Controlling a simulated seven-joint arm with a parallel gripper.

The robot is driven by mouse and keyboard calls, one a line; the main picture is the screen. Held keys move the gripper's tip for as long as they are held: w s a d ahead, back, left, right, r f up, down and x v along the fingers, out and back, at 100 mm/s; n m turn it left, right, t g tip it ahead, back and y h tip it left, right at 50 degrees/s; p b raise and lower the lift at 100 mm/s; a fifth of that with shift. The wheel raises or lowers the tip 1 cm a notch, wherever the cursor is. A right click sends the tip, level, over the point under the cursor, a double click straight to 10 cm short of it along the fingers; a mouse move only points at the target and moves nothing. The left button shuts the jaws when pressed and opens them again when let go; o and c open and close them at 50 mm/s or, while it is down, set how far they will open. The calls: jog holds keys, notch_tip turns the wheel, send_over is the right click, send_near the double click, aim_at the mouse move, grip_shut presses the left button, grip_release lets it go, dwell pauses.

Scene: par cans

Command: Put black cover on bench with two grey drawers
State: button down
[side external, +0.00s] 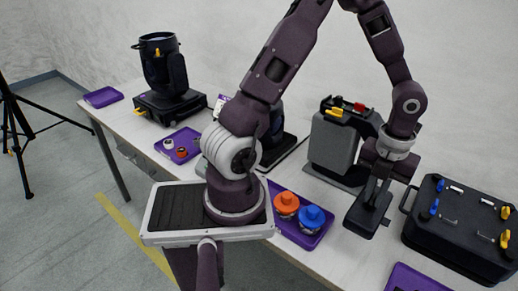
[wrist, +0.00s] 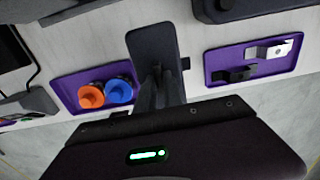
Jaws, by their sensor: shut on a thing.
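My gripper (side external: 375,192) is shut on a flat black cover (side external: 366,217), which hangs below the fingers above the right part of the white-topped bench. In the wrist view the cover (wrist: 152,40) is a dark rounded rectangle beyond my gripper (wrist: 158,82), with a small tab on its right edge. Grey drawer fronts (side external: 128,151) show under the left part of the bench (side external: 118,120). My arm hides the middle of the bench. I cannot tell whether the cover touches anything below.
A purple tray (side external: 276,189) holds an orange-topped and a blue-topped item. A black case (side external: 462,222) stands right of the cover. A grey and black device (side external: 335,145) stands behind. Another purple tray (wrist: 285,66) holds a black and a silver part. A black stage light (side external: 165,75) stands left.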

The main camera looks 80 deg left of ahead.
notch_tip(320, 180, down, 10)
jog(key=shift+f, duration=0.2)
dwell(0.3)
jog(key=c, duration=1.5)
grip_release()
jog(key=shift+f, duration=0.1)
notch_tip(320, 180, up, 12)
jog(key=shift+r, duration=0.15)
jog(key=s+d+r+n+t, duration=0.1)
jog(key=s+r+n+t, duration=0.1)
jog(key=s+r+n, duration=0.3)
jog(key=s+d+r+n+t, duration=0.1)
jog(key=s+r+n, duration=0.5)
jog(key=n, duration=0.7)
jog(key=s+d+r+n+t, duration=0.2)
jog(key=s+r+n, duration=0.3)
jog(key=n, duration=0.4)
jog(key=shift+s+d+r+t, duration=0.15)
jog(key=shift+s+r, duration=0.05)
jog(key=shift+r, duration=0.25)
jog(key=shift+s+d+r+t, duration=0.15)
jog(key=shift+s+r, duration=0.05)
jog(key=shift+r, duration=0.2)
